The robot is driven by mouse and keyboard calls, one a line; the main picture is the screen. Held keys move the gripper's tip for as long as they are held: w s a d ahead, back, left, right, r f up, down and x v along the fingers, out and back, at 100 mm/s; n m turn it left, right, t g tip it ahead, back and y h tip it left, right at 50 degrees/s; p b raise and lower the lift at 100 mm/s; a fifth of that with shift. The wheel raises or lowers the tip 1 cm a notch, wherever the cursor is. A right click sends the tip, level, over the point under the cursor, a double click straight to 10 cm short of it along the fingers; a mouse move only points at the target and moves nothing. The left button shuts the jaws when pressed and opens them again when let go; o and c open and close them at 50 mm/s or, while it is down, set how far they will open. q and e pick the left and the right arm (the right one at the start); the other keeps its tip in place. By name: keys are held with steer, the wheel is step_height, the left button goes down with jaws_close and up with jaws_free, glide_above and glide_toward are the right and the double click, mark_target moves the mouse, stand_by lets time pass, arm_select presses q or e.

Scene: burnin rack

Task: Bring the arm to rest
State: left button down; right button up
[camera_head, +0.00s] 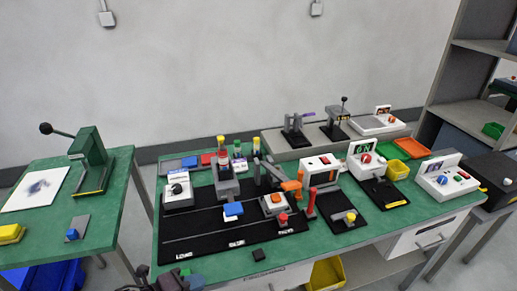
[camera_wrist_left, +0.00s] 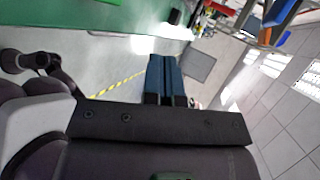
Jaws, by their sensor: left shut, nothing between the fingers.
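My left gripper (camera_head: 165,281) shows only partly at the bottom edge of the head view, in front of the green bench. In the left wrist view its two blue fingers (camera_wrist_left: 166,78) lie side by side, shut with nothing between them. They are clear of the objects on the bench, with the floor behind them. Part of my arm (camera_wrist_left: 35,62) shows at the left of that view. My right gripper is in neither view.
The green bench (camera_head: 222,268) holds a black mat (camera_head: 190,228) with several fixtures and small control boxes. A side table (camera_head: 105,205) with a green lever press (camera_head: 90,160) stands at left. Grey shelving (camera_head: 440,85) stands at right. A yellow bin (camera_head: 327,274) sits beneath the bench.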

arm_select(q)
steer(key=s+a+f+n+t+y, duration=0.1)
steer(key=s+a+f+n+y, duration=0.3)
steer(key=n, duration=0.9)
steer(key=s+a+f+n+t+y, duration=0.1)
steer(key=s+a+f+n+y, duration=0.2)
steer(key=n, duration=1)
steer(key=s+a+y, duration=0.2)
steer(key=s+a, duration=0.2)
steer(key=a, duration=0.2)
steer(key=shift+s+a+f+t+y, duration=0.2)
steer(key=shift+a+f+t+y, duration=0.1)
steer(key=shift+f, duration=0.1)
steer(key=shift+d, duration=0.1)
